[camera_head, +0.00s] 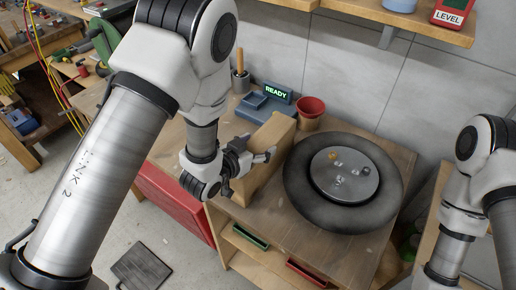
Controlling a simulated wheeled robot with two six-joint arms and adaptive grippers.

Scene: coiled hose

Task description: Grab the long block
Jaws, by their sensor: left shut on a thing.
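The long block (268,160) is a tan wooden piece standing upright on the wooden bench, left of the coiled hose (301,190). My left gripper (262,158) is at the block's left side, shut on it. My wrist partly hides the block's lower left part. The block appears to touch or nearly touch the bench; I cannot tell if it is lifted. My right arm shows at the right edge, and its gripper is out of view.
The dark coil with a grey disc centre fills the bench's right part. Behind the block are a red pot (311,108) and a blue device with a READY display (277,93). A shelf (400,22) hangs above. A red cabinet side (174,203) is below left.

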